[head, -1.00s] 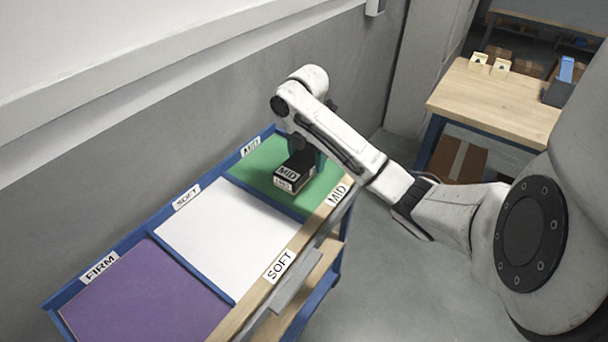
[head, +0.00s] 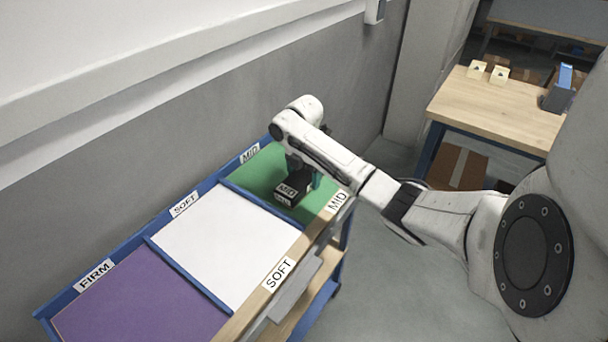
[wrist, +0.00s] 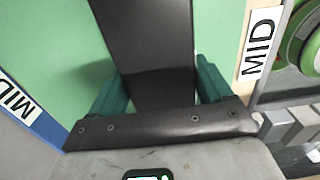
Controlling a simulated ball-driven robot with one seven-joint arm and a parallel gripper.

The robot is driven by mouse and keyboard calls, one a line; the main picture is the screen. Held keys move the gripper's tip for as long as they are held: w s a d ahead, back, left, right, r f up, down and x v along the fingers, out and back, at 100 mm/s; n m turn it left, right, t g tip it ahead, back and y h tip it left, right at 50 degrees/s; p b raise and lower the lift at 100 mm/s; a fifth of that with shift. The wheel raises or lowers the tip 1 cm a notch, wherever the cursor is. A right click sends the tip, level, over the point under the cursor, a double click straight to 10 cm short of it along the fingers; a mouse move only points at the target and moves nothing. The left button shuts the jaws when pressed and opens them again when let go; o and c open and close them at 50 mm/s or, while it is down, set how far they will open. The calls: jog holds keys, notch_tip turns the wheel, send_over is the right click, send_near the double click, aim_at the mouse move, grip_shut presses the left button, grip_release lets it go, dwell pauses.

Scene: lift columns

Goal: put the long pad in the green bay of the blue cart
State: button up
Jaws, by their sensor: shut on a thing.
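My gripper (head: 303,178) is over that bay, shut on the pad. In the wrist view the pad (wrist: 145,40) runs between the two green fingers of my gripper (wrist: 162,90), with green floor on both sides. I cannot tell whether the pad's underside touches the bay floor. The arm hides part of the bay's far right side.
A white bay (head: 225,240) marked SOFT and a purple bay (head: 140,300) marked FIRM lie nearer, split off by blue dividers. A grey wall (head: 120,200) runs along the cart's left. A wooden table (head: 490,110) with small objects stands at the back right.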

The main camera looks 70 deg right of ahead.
aim_at(304, 174)
jog(key=shift+f, duration=0.15)
jog(key=o, duration=1.3)
notch_tip(304, 174, up, 12)
jog(key=shift+r+p, duration=0.2)
jog(key=shift+p, duration=0.4)
